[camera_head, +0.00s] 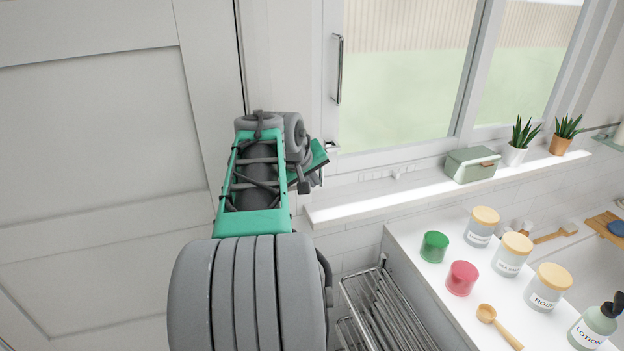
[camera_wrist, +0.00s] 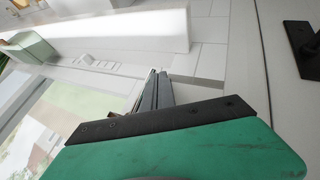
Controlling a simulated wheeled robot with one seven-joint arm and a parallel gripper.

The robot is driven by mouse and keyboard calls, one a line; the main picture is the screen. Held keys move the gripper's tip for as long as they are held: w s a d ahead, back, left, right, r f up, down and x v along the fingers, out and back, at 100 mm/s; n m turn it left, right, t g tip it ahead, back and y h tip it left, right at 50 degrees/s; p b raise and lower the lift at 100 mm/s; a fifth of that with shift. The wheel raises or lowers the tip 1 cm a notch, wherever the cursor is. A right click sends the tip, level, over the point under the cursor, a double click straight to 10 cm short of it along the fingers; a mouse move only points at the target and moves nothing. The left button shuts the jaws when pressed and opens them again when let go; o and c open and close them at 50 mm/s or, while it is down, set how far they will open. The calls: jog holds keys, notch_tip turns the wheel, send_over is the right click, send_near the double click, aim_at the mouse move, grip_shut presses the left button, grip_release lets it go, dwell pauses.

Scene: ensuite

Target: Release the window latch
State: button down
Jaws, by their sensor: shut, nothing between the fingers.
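The window (camera_head: 405,75) has a white frame and a tall metal pull handle (camera_head: 338,68) on its left side. A small metal piece (camera_head: 331,147) shows low on the left frame, right beside my gripper; I cannot tell whether it is the latch or a fingertip. A low white fitting (camera_head: 397,172) lies along the bottom of the frame; it also shows in the wrist view (camera_wrist: 88,61). My gripper (camera_wrist: 155,88) is shut and empty, close to the frame's lower left corner. Contact with the frame cannot be told, and my gripper hides part of that corner.
The white sill (camera_head: 355,203) carries a green box (camera_head: 472,164) and two potted plants (camera_head: 517,140). Below, a counter (camera_head: 420,270) holds several jars and cups. A metal rack (camera_head: 378,312) stands beside it. A white panelled door (camera_head: 100,130) is at left.

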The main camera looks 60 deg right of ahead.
jog(key=shift+s+d+f, duration=0.1)
jog(key=g+h+b, duration=0.1)
jog(key=s+d+f+n+g+h+b, duration=0.1)
jog(key=h, duration=0.1)
jog(key=shift+s+d+g, duration=0.1)
jog(key=shift+g, duration=0.2)
jog(key=h+b, duration=0.1)
jog(key=s+d+n+g+h+b, duration=0.1)
jog(key=shift+h, duration=0.3)
jog(key=shift+s+d+r+n+g+h+b, duration=0.1)
jog(key=shift+s+d+n+g+h+b, duration=0.2)
jog(key=shift+h+b, duration=0.2)
jog(key=shift+s+d+n+g+h+b, duration=0.2)
jog(key=shift+n+g+h+b, duration=0.15)
jog(key=shift+h, duration=0.25)
jog(key=shift+s+d+r+n+g+h, duration=0.35)
jog(key=shift+g+h, duration=0.1)
jog(key=shift+h, duration=0.15)
jog(key=shift+s+d+r+p, duration=0.2)
jog(key=shift+s+d+r, duration=0.15)
jog(key=shift+r, duration=0.2)
jog(key=shift+s+d+r+p, duration=0.2)
jog(key=shift+s+d+r, duration=0.15)
jog(key=shift+r, duration=0.3)
